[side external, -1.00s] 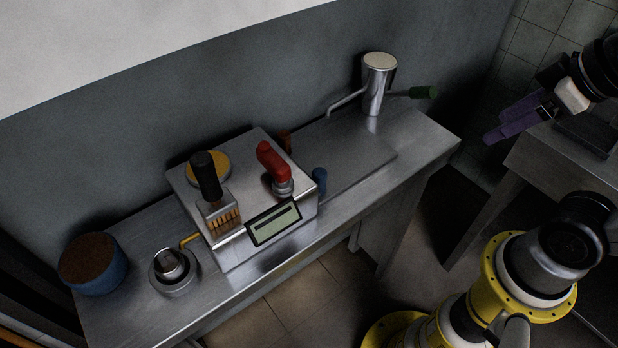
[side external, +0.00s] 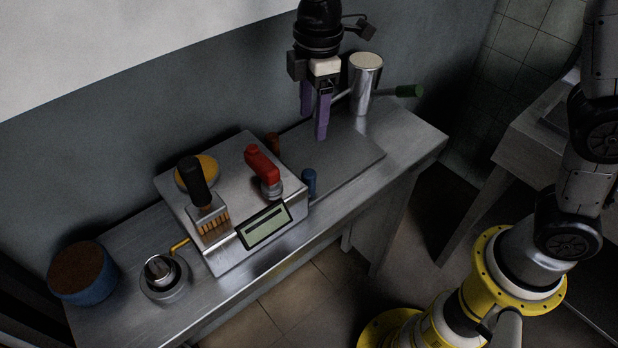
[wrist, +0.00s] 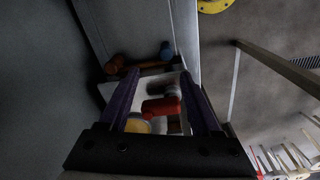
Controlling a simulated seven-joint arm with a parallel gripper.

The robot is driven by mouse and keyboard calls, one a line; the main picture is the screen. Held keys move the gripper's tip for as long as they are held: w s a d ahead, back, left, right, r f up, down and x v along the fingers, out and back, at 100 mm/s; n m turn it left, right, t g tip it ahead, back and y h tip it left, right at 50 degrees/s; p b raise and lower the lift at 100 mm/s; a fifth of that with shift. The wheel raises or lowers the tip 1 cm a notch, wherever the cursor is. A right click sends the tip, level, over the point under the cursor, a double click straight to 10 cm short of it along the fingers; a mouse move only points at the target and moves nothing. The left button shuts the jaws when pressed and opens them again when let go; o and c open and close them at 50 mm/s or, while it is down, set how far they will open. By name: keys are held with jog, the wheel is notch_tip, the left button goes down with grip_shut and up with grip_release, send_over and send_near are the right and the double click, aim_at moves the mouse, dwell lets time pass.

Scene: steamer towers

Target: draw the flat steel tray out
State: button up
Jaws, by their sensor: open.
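A flat steel plate (side external: 350,165), which looks like the tray, lies on the bench to the right of the boxy steel machine (side external: 225,240). A short blue cylinder (side external: 309,182) and a brown one (side external: 273,143) stand where the plate meets the machine; how they are joined is unclear. My gripper (side external: 314,122) points down over the back part of the plate, its two purple fingers apart and empty. The wrist view shows the open fingers (wrist: 160,75) with the machine's red handle (wrist: 160,107) between them in the picture, and the blue cylinder (wrist: 166,50) beyond.
A steel cylinder (side external: 364,85) with a green-handled rod (side external: 405,91) stands close behind my gripper to the right. A black-handled tool (side external: 195,185) and red handle (side external: 262,164) rise from the machine. A blue pot (side external: 83,275) stands far left. The plate's front right is clear.

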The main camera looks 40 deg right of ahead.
aim_at(309, 172)
jog(key=f, duration=0.5)
jog(key=a+f, duration=0.1)
jog(key=f, duration=0.9)
jog(key=shift+s+a+f, duration=0.15)
jog(key=shift+s+f, duration=0.1)
jog(key=shift+f, duration=0.1)
grip_shut()
dwell(0.8)
